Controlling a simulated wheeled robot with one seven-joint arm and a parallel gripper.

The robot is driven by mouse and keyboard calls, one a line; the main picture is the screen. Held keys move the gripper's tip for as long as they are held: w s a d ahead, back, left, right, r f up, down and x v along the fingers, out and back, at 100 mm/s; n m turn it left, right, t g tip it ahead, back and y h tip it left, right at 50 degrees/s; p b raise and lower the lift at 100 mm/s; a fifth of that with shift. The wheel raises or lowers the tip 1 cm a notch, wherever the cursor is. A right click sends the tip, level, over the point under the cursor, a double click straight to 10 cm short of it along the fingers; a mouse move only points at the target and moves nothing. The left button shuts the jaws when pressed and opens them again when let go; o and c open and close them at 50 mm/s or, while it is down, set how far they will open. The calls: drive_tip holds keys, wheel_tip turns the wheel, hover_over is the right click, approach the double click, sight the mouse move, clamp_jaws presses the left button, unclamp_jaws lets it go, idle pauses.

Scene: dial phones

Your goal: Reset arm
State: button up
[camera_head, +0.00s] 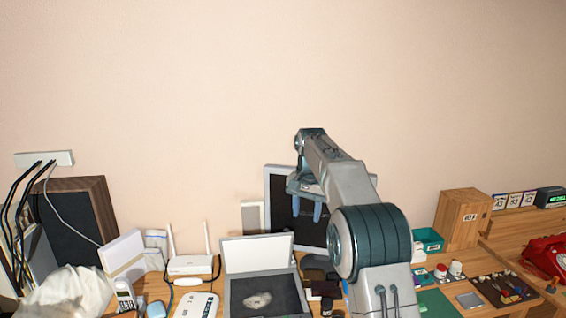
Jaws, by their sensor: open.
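My arm rises from the lower right of the middle and reaches forward over the desk. My gripper (307,211) hangs at its end with the fingers pointing down, apart from each other and with nothing between them. It is in front of a dark framed panel (283,232) that leans by the wall. My arm hides part of the panel and of the desk behind it. A red dial phone (545,259) stands at the far right, partly cut off by the picture edge.
Left of my arm stand an open grey case (262,296), a white router (190,264), a cordless phone (125,295) and a dark speaker (76,222). On the right are a wooden box (463,219), a green bin (428,241) and a tool tray (503,289). The air above is free.

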drive_tip(key=s+d+r+n+t+b, duration=0.1)
drive_tip(key=s+d, duration=0.2)
drive_tip(key=s, duration=0.7)
drive_tip(key=s+d+r+n+b, duration=0.1)
drive_tip(key=s+d+r+n, duration=0.15)
drive_tip(key=s, duration=0.85)
drive_tip(key=s+d+f+b, duration=0.1)
drive_tip(key=s+f, duration=0.5)
drive_tip(key=s, duration=0.4)
drive_tip(key=s+d+f+n+t+b, duration=0.1)
drive_tip(key=s+d+f, duration=0.1)
drive_tip(key=s+f, duration=0.4)
drive_tip(key=s, duration=0.3)
drive_tip(key=shift+s, duration=0.35)
